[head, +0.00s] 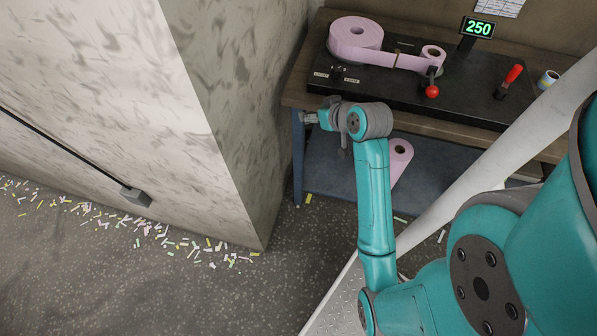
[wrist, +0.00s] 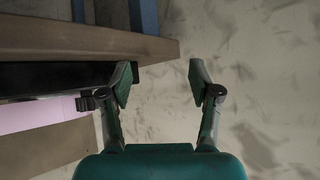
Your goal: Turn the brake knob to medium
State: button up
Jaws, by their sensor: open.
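The brake knob (head: 337,71) looks like a small dark knob on the black board (head: 400,92), at its left end between two small label plates. Its setting is too small to read. My gripper (head: 308,118) is at the bench's front left corner, in front of and below the knob, apart from it. In the wrist view my gripper (wrist: 162,82) is open, with nothing between its fingers. A small dark part (wrist: 90,101) shows left of the fingers there; I cannot tell whether it is the knob.
A large pink roll (head: 355,36) feeds a strip to a smaller roll (head: 432,54). A red ball lever (head: 432,91), a red-handled lever (head: 513,74) and a display reading 250 (head: 478,27) are further right. A wall corner (head: 225,130) stands close left of the bench (head: 440,127).

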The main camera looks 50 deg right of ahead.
jog(key=s+a+f, duration=0.2)
jog(key=a+f, duration=0.1)
jog(key=a, duration=0.4)
jog(key=s+a+f+t, duration=0.1)
jog(key=s+a+f, duration=0.2)
jog(key=a, duration=0.4)
jog(key=shift+a+f, duration=0.3)
jog(key=shift+f, duration=0.3)
jog(key=shift+s, duration=0.1)
jog(key=w+d+r+m+g+h, duration=0.2)
jog(key=d, duration=0.3)
jog(key=w+d+r+m+g+h, duration=0.2)
jog(key=w+d+m+h, duration=0.1)
jog(key=d, duration=0.3)
jog(key=w+d+r+m+g+h, duration=0.2)
jog(key=w+d+g, duration=0.1)
jog(key=d, duration=0.3)
jog(key=shift+w+r+m+h, duration=0.1)
jog(key=shift+r+m+h, duration=0.2)
jog(key=shift+r+m, duration=0.1)
jog(key=m+g+h, duration=0.2)
jog(key=m+g, duration=0.2)
jog(key=m, duration=0.1)
send_near(334, 71)
jog(key=x, duration=1.1)
jog(key=shift+d+f, duration=0.15)
jog(key=shift+d, duration=0.2)
